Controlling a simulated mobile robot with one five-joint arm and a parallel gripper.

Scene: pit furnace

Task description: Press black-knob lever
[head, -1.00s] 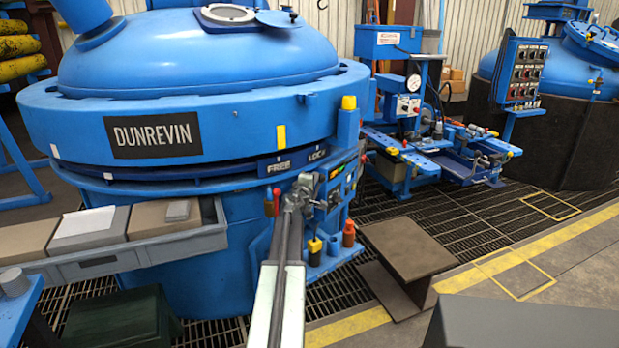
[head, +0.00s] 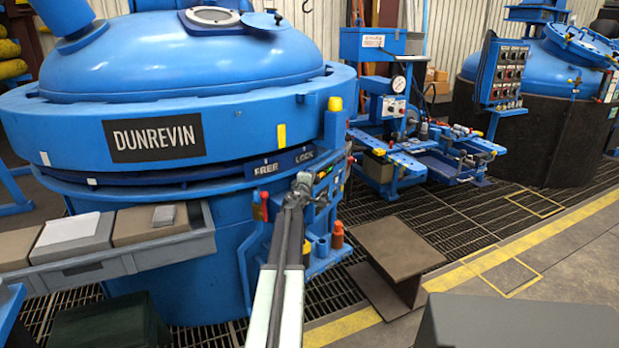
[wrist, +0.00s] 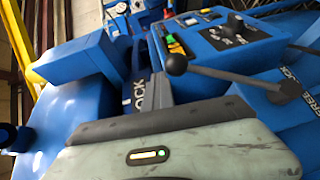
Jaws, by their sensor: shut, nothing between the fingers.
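In the wrist view a lever with a round black knob (wrist: 177,65) sticks out on a dark rod. The rod runs right toward the plate marked FREE and LOCK, whose FREE end (wrist: 297,88) shows at the right. My gripper (head: 304,186) is shut and empty, at the end of my outstretched arm before the furnace's control panel. In the wrist view its dark fingers stand just left of the knob; I cannot tell whether they touch it. In the head view I cannot make out the lever, and my gripper covers part of the panel.
The blue furnace (head: 230,215) fills the left, with a grey tray of boxes (head: 170,250) at its front. A red handle (head: 264,203) and an orange-red bottle (head: 338,235) flank my arm. A brown steel stand (head: 398,243) is to the right. Open grating lies beyond.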

